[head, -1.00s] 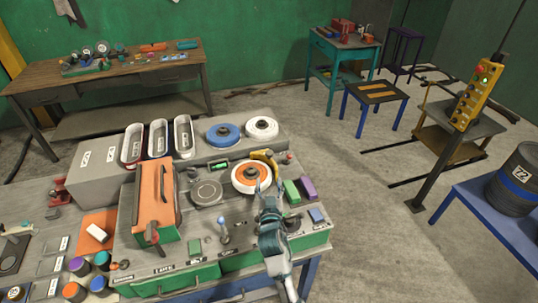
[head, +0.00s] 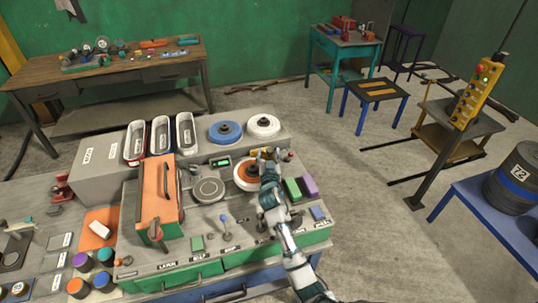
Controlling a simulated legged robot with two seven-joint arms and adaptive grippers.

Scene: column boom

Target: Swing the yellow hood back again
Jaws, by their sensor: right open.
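The yellow hood (head: 257,153) is at the back of the orange and white disc (head: 245,172) on the bench machine. It is small and partly hidden behind my right gripper. My right gripper (head: 270,155) is open, over the right side of the disc and at the hood's right part. I cannot tell whether the fingers touch the hood. My right arm comes in from the bottom and covers part of the machine's front. My left gripper is not in view.
An orange box-shaped cover (head: 157,205) stands left of a grey round plate (head: 209,189). Green (head: 292,189) and purple (head: 309,187) blocks sit right of the disc. Blue (head: 225,132) and white (head: 263,126) wheels lie behind.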

